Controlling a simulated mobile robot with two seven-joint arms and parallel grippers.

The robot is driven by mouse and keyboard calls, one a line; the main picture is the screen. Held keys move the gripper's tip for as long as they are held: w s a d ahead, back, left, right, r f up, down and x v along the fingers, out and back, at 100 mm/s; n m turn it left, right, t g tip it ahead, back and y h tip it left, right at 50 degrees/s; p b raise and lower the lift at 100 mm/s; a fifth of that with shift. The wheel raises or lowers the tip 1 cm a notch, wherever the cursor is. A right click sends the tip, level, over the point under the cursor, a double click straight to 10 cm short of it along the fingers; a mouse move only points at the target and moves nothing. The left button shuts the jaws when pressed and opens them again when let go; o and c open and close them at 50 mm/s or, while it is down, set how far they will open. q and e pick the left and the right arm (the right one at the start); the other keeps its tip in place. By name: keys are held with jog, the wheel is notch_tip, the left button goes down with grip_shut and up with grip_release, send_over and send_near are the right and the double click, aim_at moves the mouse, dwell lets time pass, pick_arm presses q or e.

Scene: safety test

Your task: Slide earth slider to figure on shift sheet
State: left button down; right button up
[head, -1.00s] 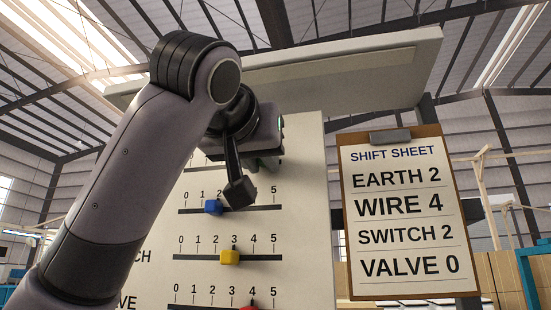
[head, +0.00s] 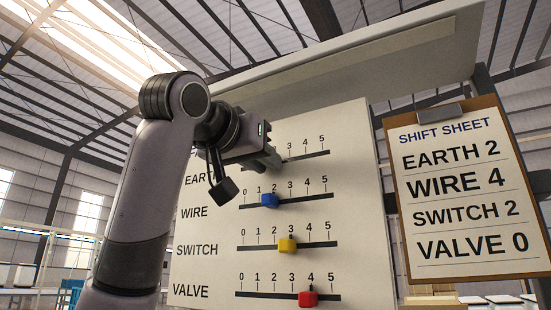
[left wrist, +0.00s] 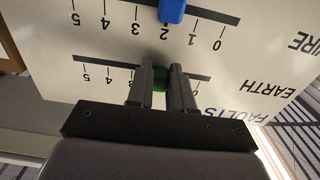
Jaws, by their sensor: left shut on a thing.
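The fault panel (head: 340,215) stands upright with several numbered slots. My left gripper (head: 275,160) is at the top EARTH slot. In the left wrist view, which shows the panel upside down, its two fingers (left wrist: 160,88) are shut around the green earth slider (left wrist: 160,78). The slider sits at about 2 on the scale; the fingers hide the nearby figures. The shift sheet (head: 462,190), on a clipboard at the right, reads EARTH 2, WIRE 4, SWITCH 2, VALVE 0. My right gripper is not in view.
Below are the blue wire slider (head: 269,201) near 2, the yellow switch slider (head: 287,245) near 3 and the red valve slider (head: 307,299) near 4. A pale ledge (head: 370,55) juts out above the panel. The panel's right side is clear.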

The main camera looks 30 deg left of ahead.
pick_arm(q)
jog(key=c, duration=1)
grip_release()
jog(key=shift+d, duration=0.15)
jog(key=s+b, duration=0.2)
jog(key=s, duration=0.5)
jog(key=shift+s, duration=0.2)
